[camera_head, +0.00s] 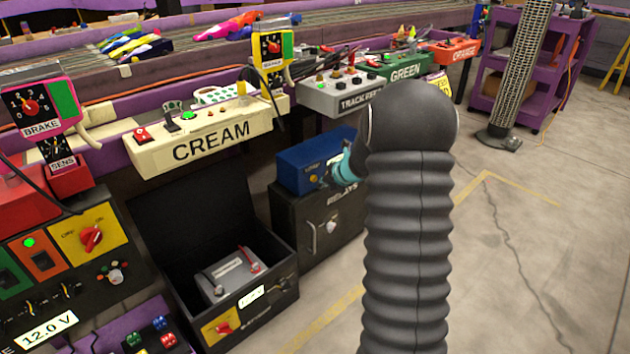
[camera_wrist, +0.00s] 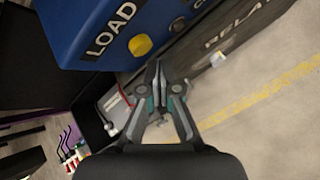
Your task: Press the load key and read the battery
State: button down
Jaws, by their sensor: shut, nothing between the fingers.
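The blue box (camera_head: 305,165) stands on the dark relays cabinet (camera_head: 290,215). In the wrist view the blue box (camera_wrist: 75,18) bears the word LOAD beside a round yellow key (camera_wrist: 140,45). My gripper (camera_wrist: 155,72) is shut and empty, its tips just below the key in the picture. I cannot tell if they touch it. In the head view my gripper (camera_head: 338,172) is at the box's right side, partly hidden by my arm. The grey battery (camera_head: 230,275) sits in an open black case. The case's small white readout (camera_head: 251,297) seems to show dashes.
The cream control panel (camera_head: 205,135) hangs above the battery case. A grey track panel (camera_head: 345,95) juts out above the blue box. A panel with switches and a 12.0 V plate (camera_head: 45,330) is at left.

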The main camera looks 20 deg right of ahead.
jog(key=s, duration=0.1)
jog(key=s+d, duration=0.1)
jog(key=s, duration=0.1)
jog(key=s+b, duration=0.1)
jog(key=shift+s+d, duration=0.35)
dwell(0.3)
dwell(0.7)
